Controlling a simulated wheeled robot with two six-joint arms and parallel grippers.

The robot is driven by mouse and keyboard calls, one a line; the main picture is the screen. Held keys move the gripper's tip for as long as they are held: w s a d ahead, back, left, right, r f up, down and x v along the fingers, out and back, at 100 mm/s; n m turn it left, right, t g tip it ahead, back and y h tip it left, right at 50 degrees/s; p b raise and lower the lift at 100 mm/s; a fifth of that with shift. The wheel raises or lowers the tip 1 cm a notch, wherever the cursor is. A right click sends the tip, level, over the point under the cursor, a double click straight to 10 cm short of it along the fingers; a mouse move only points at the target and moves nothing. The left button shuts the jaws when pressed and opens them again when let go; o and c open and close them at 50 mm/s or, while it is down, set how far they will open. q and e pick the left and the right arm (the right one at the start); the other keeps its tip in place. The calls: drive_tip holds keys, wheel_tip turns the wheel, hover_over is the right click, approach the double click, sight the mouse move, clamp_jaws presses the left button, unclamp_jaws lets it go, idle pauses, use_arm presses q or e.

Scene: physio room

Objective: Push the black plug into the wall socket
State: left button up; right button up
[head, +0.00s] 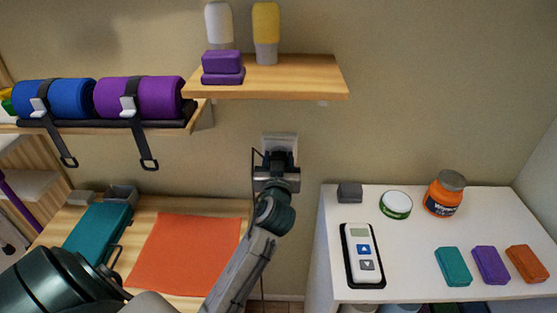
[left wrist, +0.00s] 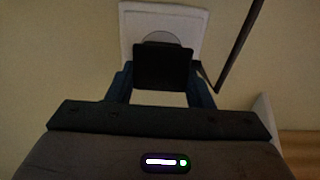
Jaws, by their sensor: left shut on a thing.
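The white wall socket (head: 280,139) is on the wall below the wooden shelf. It also shows at the top of the left wrist view (left wrist: 136,20), with part of its round grey recess visible above the plug. My left gripper (head: 277,162) is at the wall, right in front of the socket. It is shut on the black plug (left wrist: 163,67), which lies between its two fingers and covers the lower part of the recess. I cannot tell whether the plug touches the socket or how deep it sits. My right gripper is not in view.
A wooden shelf (head: 300,79) with bottles and purple blocks juts out above the socket. A white cabinet (head: 410,236) with a remote, jars and coloured blocks stands right. A wooden table (head: 180,204) with an orange mat (head: 187,255) is left. A dark cable (left wrist: 238,45) runs beside the socket.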

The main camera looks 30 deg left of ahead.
use_arm(q)
drive_tip(key=shift+w, duration=0.1)
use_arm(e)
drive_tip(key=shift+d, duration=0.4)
use_arm(q)
drive_tip(key=shift+w+a, duration=0.2)
drive_tip(key=shift+w, duration=0.15)
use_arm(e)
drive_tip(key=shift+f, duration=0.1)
use_arm(q)
drive_tip(key=o, duration=1)
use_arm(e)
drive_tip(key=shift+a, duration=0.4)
use_arm(q)
drive_tip(key=shift+s, duration=0.1)
drive_tip(key=shift+b+v, duration=1.35)
drive_tip(key=shift+v, duration=3.95)
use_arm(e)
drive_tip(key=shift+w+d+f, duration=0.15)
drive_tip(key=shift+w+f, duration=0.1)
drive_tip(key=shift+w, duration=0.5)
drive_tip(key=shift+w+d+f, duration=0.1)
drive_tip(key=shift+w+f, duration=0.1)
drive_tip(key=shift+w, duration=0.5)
use_arm(q)
drive_tip(key=shift+f, duration=0.1)
